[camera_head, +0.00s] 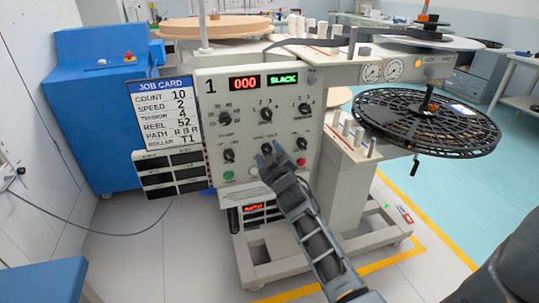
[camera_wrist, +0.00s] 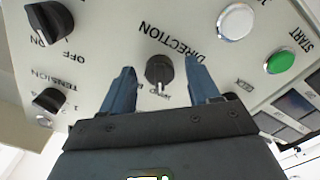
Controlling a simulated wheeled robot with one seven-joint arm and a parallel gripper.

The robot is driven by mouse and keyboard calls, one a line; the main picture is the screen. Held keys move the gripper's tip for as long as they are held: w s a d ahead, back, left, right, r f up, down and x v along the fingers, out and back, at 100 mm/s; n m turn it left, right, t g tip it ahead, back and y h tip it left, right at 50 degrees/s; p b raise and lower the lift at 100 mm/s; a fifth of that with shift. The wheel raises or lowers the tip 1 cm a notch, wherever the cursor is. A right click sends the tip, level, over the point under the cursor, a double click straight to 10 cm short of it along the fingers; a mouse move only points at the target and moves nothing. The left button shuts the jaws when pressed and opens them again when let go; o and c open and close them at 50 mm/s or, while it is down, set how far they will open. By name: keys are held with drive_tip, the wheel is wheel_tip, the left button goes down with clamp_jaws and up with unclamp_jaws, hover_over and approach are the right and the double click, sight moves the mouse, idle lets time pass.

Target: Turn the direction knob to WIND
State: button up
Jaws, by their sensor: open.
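The direction knob (camera_wrist: 159,70) is a small dark knob on the light panel, beside the upside-down word DIRECTION in the wrist view. Its pale pointer mark faces the bottom of that view. The small lettering there is partly hidden and too small to read surely. My gripper (camera_wrist: 160,65) is open, with one blue finger on each side of the knob; I cannot tell whether either touches it. In the head view, my gripper (camera_head: 268,150) is at the lower middle of the station panel (camera_head: 205,85) and mostly covers the knob there.
In the wrist view, a white button (camera_wrist: 236,21) and the green START button (camera_wrist: 280,61) are to the right, the tension knob (camera_wrist: 48,100) to the left. The head view shows a job card (camera_head: 160,112) left of the panel and a black reel (camera_head: 385,115) at right.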

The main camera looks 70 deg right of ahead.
drive_tip(key=shift+s+a+f, duration=0.1)
drive_tip(key=shift+s+a, duration=0.1)
drive_tip(key=shift+a, duration=0.05)
drive_tip(key=b+v, duration=0.2)
drive_tip(key=v, duration=0.5)
drive_tip(key=shift+s, duration=0.1)
idle(0.4)
